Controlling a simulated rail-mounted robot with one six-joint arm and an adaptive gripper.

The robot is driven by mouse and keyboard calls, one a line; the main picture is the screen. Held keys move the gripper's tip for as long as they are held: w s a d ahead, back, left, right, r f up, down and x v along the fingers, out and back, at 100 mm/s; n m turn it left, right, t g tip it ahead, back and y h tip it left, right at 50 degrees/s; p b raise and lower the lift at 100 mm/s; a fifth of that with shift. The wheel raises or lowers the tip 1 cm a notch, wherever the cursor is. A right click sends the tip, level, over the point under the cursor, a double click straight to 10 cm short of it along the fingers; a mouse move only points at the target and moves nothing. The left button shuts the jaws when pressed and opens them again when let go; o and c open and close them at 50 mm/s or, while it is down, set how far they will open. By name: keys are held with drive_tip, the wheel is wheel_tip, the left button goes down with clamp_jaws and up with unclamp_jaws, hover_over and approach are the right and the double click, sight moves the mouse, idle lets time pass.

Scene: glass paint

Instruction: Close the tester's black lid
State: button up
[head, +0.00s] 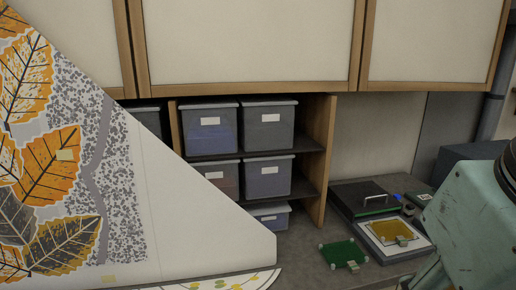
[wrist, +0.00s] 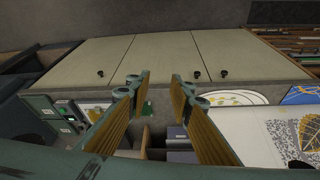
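The tester (head: 378,238) stands on the worktop at the right in the head view, with a white framed face around a gold-brown plate (head: 391,230). The tester's black lid (head: 352,195) is the dark panel with a silver handle behind that face. It lies back from the face and leaves it uncovered; its exact tilt is hard to tell. My gripper (wrist: 160,80) is open and empty in the wrist view, its two ribbed fingers wide apart. It is away from the lid; the head view shows only part of my arm at the right edge.
A green circuit board (head: 342,253) lies on the worktop left of the tester. Lidded grey bins (head: 270,126) fill shelves behind. A large leaf-patterned panel (head: 120,190) blocks the left side. Wall cabinets (head: 250,45) hang above. Small parts (head: 410,205) sit right of the lid.

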idle(0.6)
drive_tip(key=w+d+r+m+p, duration=0.1)
drive_tip(key=w+r+m+p, duration=0.15)
drive_tip(key=w, duration=0.45)
drive_tip(key=w+d+r+m+p, duration=0.1)
drive_tip(key=w+r, duration=0.3)
drive_tip(key=w, duration=0.3)
drive_tip(key=m+g+p, duration=0.2)
drive_tip(key=m+p, duration=0.8)
drive_tip(key=m, duration=0.2)
hover_over(379, 196)
drive_tip(key=s, duration=0.3)
wheel_tip(379, 196, down, 10)
drive_tip(key=shift+w+d, duration=0.1)
drive_tip(key=shift+d, duration=0.1)
drive_tip(key=shift+f, duration=0.1)
drive_tip(key=shift+w+a+f, duration=0.1)
drive_tip(key=shift+w+f, duration=0.35)
drive_tip(key=shift+f, duration=1.75)
drive_tip(key=shift+w+a+f, duration=0.1)
drive_tip(key=shift+w+f, duration=0.35)
drive_tip(key=shift+f, duration=1.75)
drive_tip(key=shift+w+a+f, duration=0.1)
drive_tip(key=shift+w+f, duration=0.35)
drive_tip(key=shift+f, duration=1.75)
